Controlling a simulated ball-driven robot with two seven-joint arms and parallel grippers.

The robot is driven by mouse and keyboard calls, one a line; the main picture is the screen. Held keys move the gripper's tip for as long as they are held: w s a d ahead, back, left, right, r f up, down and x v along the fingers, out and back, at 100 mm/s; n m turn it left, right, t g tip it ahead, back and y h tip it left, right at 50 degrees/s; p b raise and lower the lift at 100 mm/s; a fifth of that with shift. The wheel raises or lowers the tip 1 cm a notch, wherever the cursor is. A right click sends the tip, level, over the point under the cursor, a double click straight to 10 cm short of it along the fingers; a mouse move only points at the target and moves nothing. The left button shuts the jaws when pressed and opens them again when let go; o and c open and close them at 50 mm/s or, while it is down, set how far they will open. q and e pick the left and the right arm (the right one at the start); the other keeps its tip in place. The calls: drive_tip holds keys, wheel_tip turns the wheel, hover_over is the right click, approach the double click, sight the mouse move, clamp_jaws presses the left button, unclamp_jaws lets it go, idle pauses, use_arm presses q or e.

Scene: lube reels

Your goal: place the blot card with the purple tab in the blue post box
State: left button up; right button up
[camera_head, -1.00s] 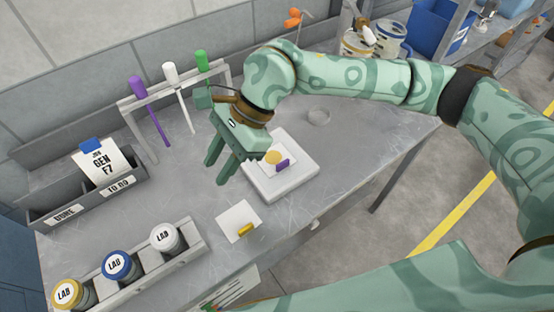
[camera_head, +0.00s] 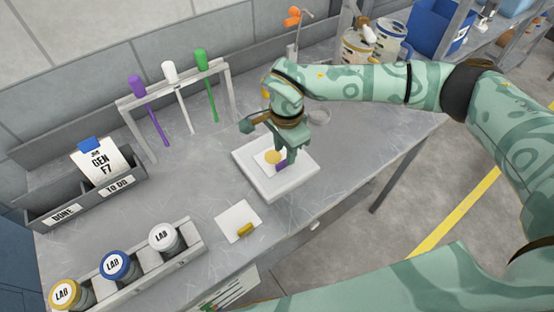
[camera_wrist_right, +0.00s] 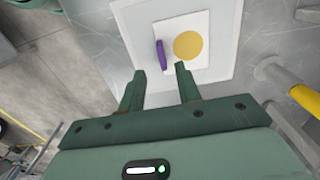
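The blot card (camera_head: 263,160) with a purple tab (camera_head: 281,167) and an orange-yellow round spot lies on a white square pad on the bench. It also shows in the right wrist view (camera_wrist_right: 188,60), with its purple tab (camera_wrist_right: 161,56) standing up. My right gripper (camera_head: 285,156) is just above the tab and partly hides the card. In the right wrist view its two fingers (camera_wrist_right: 160,73) are apart and empty, with the tab in line between them. A blue box (camera_head: 437,28) with a white label stands at the upper right; its label is unreadable. My left gripper is out of view.
Another white card (camera_head: 238,220) with a yellow tab lies on the bench. A rack (camera_head: 173,88) with purple, white and green sticks stands behind. Several LAB jars (camera_head: 117,267) sit in a front-left tray. A grey divided bin (camera_head: 80,200) is at left.

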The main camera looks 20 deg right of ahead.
sight(283, 161)
wheel_tip(283, 161, down, 4)
drive_tip(key=shift+w+a+f, duration=0.15)
drive_tip(key=shift+f, duration=0.1)
clamp_jaws()
drive_tip(key=shift+r, duration=0.15)
